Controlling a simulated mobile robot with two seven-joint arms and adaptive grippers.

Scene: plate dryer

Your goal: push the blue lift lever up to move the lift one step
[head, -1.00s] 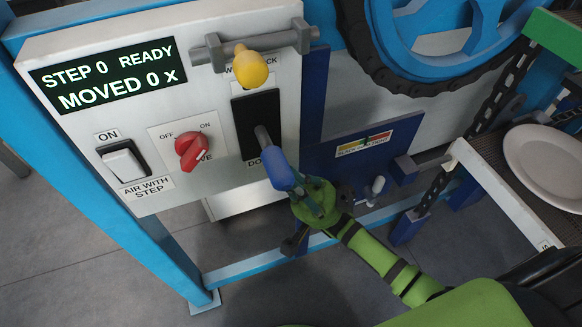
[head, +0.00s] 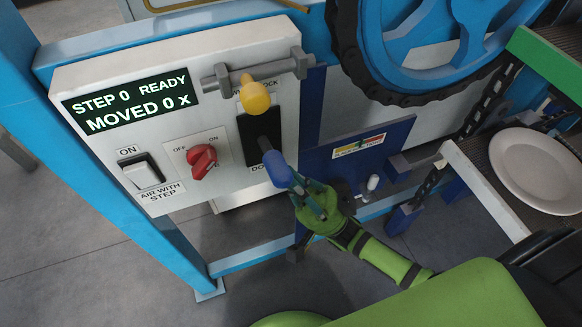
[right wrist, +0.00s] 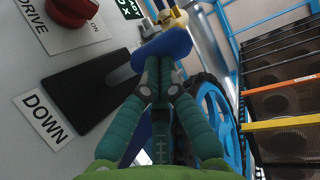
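The blue lift lever (head: 277,169) sticks out on a grey shaft from a black slot in the white panel, by the DOWN label. Its blue handle also shows in the right wrist view (right wrist: 168,47). My right gripper (head: 304,196) is at the handle's lower end. In the right wrist view its fingertips (right wrist: 161,82) are close together just under the handle and seem to touch it, not wrapped around it. The display (head: 130,101) reads STEP 0 READY, MOVED 0 x. My left gripper is not in view.
A yellow knob (head: 255,97) on a grey bar sits above the lever. A red switch (head: 202,160) and a white rocker switch (head: 143,174) are on the panel's left. A blue wheel (head: 440,40) with a chain and a white plate (head: 538,169) on a rack are at right.

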